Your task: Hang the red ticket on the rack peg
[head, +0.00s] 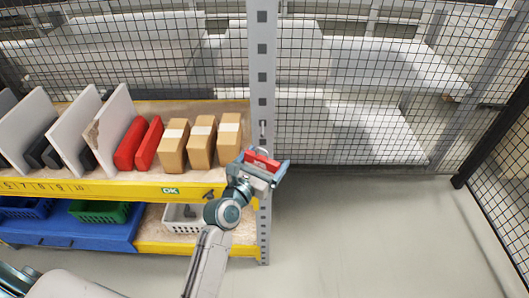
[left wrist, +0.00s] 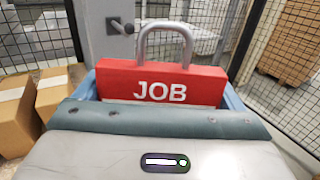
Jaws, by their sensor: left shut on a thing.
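The red ticket (left wrist: 160,82) is a red block marked JOB with a grey metal loop (left wrist: 165,30) standing up from its top. My left gripper (head: 265,170) is shut on the ticket and holds it upright in front of the rack's grey upright. In the head view the ticket (head: 262,160) shows just above the jaws. The rack peg (left wrist: 123,26) sticks out of the upright, left of the loop in the left wrist view. The loop appears beside the peg, not around it. The peg also shows in the head view (head: 262,131), above the ticket. My right gripper is out of view.
Brown boxes (head: 201,141) and red binders (head: 131,143) stand on the shelf left of the upright (head: 262,70). Below are a green basket (head: 98,212) and a white basket (head: 182,218). Wire mesh (head: 360,80) closes the back. The floor (head: 370,230) at right is clear.

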